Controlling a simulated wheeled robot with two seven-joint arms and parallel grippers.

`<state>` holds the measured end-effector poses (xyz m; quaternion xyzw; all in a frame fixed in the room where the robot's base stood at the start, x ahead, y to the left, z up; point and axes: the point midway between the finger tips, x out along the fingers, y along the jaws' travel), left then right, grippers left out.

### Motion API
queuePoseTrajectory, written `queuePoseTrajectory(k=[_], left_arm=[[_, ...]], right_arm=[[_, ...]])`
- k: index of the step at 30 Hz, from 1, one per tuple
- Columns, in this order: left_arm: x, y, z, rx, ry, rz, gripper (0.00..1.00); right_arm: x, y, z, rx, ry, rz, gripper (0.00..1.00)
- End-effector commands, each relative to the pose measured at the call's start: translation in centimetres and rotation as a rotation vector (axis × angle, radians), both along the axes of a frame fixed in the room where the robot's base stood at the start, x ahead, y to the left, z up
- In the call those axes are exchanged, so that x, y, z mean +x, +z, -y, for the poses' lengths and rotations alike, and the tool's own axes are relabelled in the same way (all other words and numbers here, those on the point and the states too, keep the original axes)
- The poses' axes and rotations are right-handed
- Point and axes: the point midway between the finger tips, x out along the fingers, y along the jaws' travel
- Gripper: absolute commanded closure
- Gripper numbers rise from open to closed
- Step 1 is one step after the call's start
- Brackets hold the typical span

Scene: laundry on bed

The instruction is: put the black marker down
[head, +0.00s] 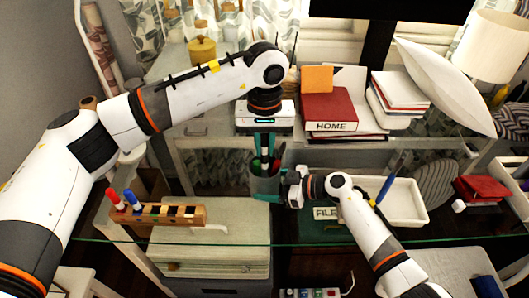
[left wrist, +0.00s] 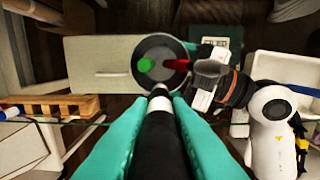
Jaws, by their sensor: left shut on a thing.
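My left gripper (head: 265,143) is shut on the black marker (left wrist: 160,142) and points down over a grey pen cup (head: 266,187). In the left wrist view the marker lies between the teal fingers, its far end reaching the near rim of the cup (left wrist: 160,80). A green marker (left wrist: 145,64) and a red marker (left wrist: 176,64) stand in the cup. My right gripper (head: 288,186) is at the cup's right side with a teal finger against it; whether it grips the cup is hidden.
A wooden rack (head: 158,213) with red and blue markers stands at the left. A white tray (head: 402,203) is at the right. A red book (head: 330,108) and a leaning white pillow (head: 440,85) are behind. A glass edge crosses in front.

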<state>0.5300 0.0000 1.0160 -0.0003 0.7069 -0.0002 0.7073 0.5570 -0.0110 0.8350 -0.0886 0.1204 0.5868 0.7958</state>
Motion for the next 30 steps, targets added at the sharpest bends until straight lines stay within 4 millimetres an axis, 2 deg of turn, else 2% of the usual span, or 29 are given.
queuePoseTrajectory(k=[3, 6, 17, 18, 21, 30], left_arm=[[-0.1, -2.0, 0.0, 0.002, 0.000, -0.004, 1.00], [0.0, -2.8, 0.0, 0.001, 0.000, -0.001, 1.00], [0.0, -3.2, -0.1, 0.002, 0.000, 0.000, 1.00], [0.0, -3.1, -0.1, 0.002, 0.000, 0.000, 0.77], [0.0, -3.1, -0.1, 0.001, 0.000, 0.000, 0.61], [0.0, -2.9, 0.0, 0.001, 0.000, 0.000, 0.61]], right_arm=[[0.0, 0.0, 0.0, 0.000, 0.000, -0.001, 0.41], [0.0, 0.0, 0.0, 0.000, 0.000, 0.000, 0.41], [0.0, 0.0, 0.0, 0.000, 0.000, 0.000, 0.41], [0.0, 0.0, 0.0, 0.000, 0.000, 0.000, 0.41], [0.0, 0.0, 0.0, 0.000, 0.000, 0.000, 0.41], [0.0, 0.0, 0.0, 0.000, 0.000, 0.000, 0.41]])
